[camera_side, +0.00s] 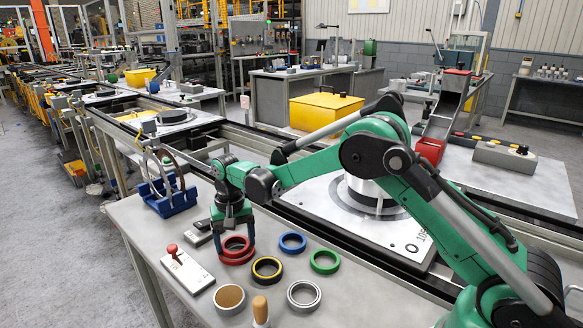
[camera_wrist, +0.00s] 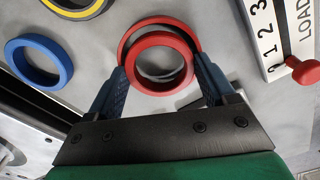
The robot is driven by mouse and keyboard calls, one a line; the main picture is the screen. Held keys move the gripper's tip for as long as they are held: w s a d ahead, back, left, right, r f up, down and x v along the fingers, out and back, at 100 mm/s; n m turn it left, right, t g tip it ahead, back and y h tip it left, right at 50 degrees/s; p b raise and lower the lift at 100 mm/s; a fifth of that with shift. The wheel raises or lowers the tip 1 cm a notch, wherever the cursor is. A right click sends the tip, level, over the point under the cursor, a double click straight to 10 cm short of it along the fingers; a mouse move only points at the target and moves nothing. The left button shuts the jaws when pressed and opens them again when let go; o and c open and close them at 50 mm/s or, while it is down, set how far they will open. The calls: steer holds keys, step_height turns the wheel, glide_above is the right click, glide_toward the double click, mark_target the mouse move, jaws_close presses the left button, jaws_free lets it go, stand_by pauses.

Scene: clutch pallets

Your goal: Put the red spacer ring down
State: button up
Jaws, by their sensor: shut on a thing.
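My gripper (camera_side: 237,243) points down over the near grey table, with its blue fingers on either side of a red ring (camera_side: 236,251). In the wrist view my gripper (camera_wrist: 160,65) is shut on this red ring (camera_wrist: 160,39), fingertips at its left and right. A second red ring (camera_side: 238,262) lies directly below it. In the wrist view this lower red ring (camera_wrist: 158,20) shows as an arc behind the held one, mostly hidden by it. The held ring looks roughly level. I cannot tell whether the two rings touch.
A black-and-yellow ring (camera_side: 267,277), blue ring (camera_side: 293,249), green ring (camera_side: 325,271) and grey ring (camera_side: 304,307) lie close by. A round brown-topped piece (camera_side: 229,298) and a wooden handle (camera_side: 261,307) are nearer.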

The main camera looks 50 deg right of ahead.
steer(key=o, duration=1.2)
steer(key=shift+f, duration=0.35)
steer(key=shift+o, duration=0.2)
step_height(320, 180, up, 13)
steer(key=s+r+n+t, duration=0.3)
steer(key=s+r, duration=0.2)
steer(key=s, duration=0.3)
steer(key=s+f+n+t, duration=0.2)
steer(key=s+f+t, duration=0.2)
steer(key=s, duration=0.6)
steer(key=shift+d+f+n, duration=0.3)
steer(key=shift+d, duration=0.15)
